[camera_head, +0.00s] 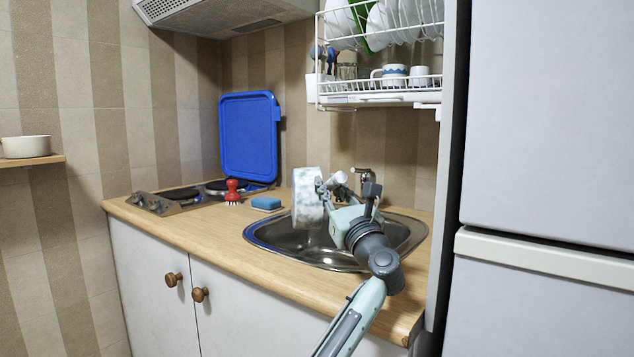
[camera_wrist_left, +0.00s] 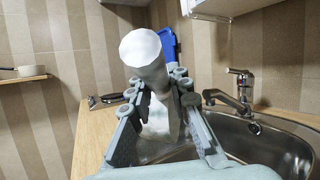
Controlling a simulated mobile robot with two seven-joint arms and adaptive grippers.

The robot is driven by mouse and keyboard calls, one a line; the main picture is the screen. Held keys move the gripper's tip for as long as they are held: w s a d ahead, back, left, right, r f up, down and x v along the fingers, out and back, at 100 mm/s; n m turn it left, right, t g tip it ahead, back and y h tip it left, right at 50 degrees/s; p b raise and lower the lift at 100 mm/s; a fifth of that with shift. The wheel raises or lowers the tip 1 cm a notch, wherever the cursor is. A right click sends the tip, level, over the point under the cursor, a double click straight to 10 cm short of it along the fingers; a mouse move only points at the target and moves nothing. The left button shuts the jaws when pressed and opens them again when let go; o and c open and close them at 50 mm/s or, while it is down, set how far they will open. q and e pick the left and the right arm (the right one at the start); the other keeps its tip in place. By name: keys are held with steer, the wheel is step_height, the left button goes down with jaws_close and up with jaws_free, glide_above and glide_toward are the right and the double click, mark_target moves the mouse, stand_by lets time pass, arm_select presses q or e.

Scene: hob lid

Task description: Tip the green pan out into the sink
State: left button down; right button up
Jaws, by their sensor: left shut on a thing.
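The pan (camera_head: 307,197) looks pale and mottled grey-green. In the head view it is turned steeply on its side above the left part of the steel sink (camera_head: 292,241). My left gripper (camera_head: 329,191) is shut on the pan's pale handle (camera_head: 339,178), just right of the pan and over the sink. In the left wrist view the handle (camera_wrist_left: 143,50) stands between the fingers of my left gripper (camera_wrist_left: 155,88), its round end towards the camera. The sink (camera_wrist_left: 262,146) shows at the lower right there. The pan's inside and any contents cannot be made out. My right gripper is out of view.
A tap (camera_head: 363,177) stands behind the sink. A blue sponge (camera_head: 266,203) and a red brush (camera_head: 233,193) lie left of it, near the hob (camera_head: 165,202) with its raised blue lid (camera_head: 249,137). A dish rack (camera_head: 380,98) hangs above; a fridge (camera_head: 545,120) bounds the right.

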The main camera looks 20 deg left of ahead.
arm_select(q)
steer(key=w+d+m+t+h+p, duration=0.1)
steer(key=w+d+m+t+h, duration=0.1)
steer(key=m, duration=0.6)
steer(key=shift+w+d+f+m+t+h, duration=0.3)
steer(key=shift+d+f+m+t+h, duration=0.5)
steer(key=shift+d, duration=1.05)
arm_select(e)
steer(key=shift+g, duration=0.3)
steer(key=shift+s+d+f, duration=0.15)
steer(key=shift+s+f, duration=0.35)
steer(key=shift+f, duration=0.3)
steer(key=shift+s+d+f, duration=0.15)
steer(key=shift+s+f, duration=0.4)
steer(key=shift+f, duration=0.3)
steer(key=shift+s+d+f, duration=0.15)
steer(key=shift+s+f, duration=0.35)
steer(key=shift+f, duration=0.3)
arm_select(q)
steer(key=shift+r+n, duration=0.35)
steer(key=shift+n, duration=0.05)
